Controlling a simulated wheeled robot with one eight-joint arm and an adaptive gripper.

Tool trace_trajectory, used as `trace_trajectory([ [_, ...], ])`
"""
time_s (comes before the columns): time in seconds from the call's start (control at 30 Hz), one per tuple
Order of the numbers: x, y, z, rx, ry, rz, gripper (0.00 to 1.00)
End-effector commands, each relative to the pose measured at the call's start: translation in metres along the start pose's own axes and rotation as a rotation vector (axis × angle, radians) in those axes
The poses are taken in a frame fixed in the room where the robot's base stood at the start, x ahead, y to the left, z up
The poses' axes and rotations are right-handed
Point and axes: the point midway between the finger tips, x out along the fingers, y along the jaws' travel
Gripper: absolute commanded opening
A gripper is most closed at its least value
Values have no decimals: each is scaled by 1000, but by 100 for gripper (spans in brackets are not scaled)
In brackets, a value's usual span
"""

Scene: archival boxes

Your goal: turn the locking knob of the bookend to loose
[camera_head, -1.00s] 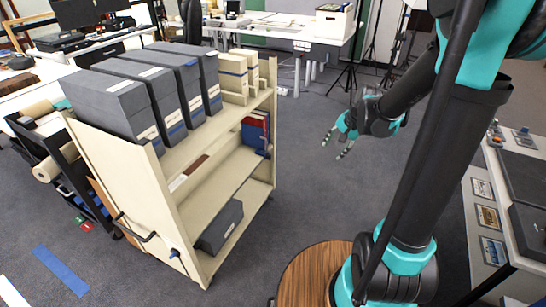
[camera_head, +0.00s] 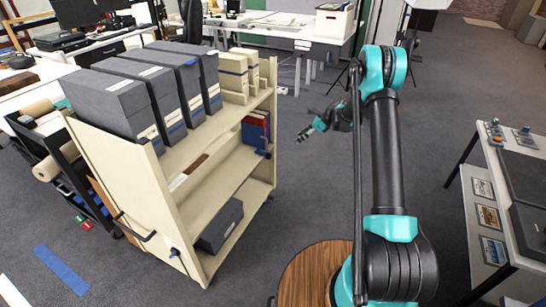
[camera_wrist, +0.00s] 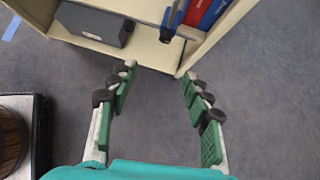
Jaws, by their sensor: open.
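A blue bookend (camera_wrist: 168,20) stands at the edge of the cart's middle shelf, beside red and blue binders (camera_wrist: 204,12). In the head view it is a small blue shape (camera_head: 263,153) below the binders (camera_head: 256,130). A small dark part, perhaps its knob (camera_wrist: 166,36), shows at its lower end in the wrist view; which way it is set cannot be told. My gripper (camera_wrist: 158,72) is open and empty, its fingers apart and pointing toward the cart's edge. In the head view my gripper (camera_head: 302,136) hangs over the floor, right of the cart and apart from it.
The beige cart (camera_head: 130,185) carries grey boxes (camera_head: 117,105) on top and a dark box (camera_head: 220,226) on its bottom shelf; this box also shows in the wrist view (camera_wrist: 93,24). A table (camera_head: 505,210) stands at the right.

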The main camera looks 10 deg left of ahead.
Motion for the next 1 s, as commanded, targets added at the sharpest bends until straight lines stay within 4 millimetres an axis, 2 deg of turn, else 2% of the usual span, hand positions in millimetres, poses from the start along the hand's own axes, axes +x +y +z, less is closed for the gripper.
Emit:
trace_trajectory([
  [0.03,15,-7,-5,47,-16,11,49],
  [0.1,30,-14,-9,109,-37,25,49],
  [0.3,54,-22,-16,212,-69,52,49],
  [0.57,76,-22,-15,225,-73,57,49],
  [1.0,161,-17,-8,223,-71,56,49],
])
